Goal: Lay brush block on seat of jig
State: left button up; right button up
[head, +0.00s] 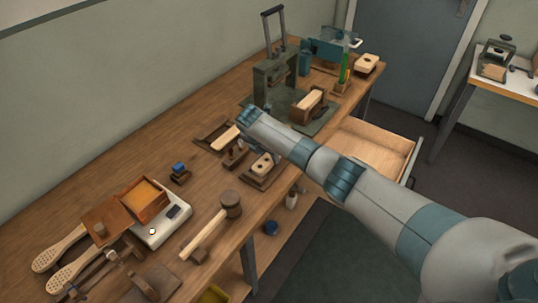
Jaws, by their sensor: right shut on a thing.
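My right arm reaches in from the lower right over the workbench. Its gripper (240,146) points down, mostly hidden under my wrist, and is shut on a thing. A pale wooden brush block (224,138) shows right at the jaws, above or in a dark wooden tray (206,141); it seems to be the held thing, but the contact is hidden. Just right of it, another pale block with a dark hole (262,165) sits on a brown wooden holder (257,182), partly under my forearm. I cannot tell which fixture is the jig. My left gripper is out of view.
A green-grey lever press (270,80) stands behind my wrist, with a wooden fixture (310,103) beside it. A mallet (229,205), a white scale (165,226) and an orange-filled box (146,199) occupy the near bench (90,200). An open drawer (370,146) juts out right.

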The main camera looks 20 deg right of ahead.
jog(key=shift+f, duration=0.25)
jog(key=o, duration=1.6)
jog(key=shift+r, duration=0.1)
jog(key=shift+p+v, duration=3.95)
jog(key=shift+p, duration=0.8)
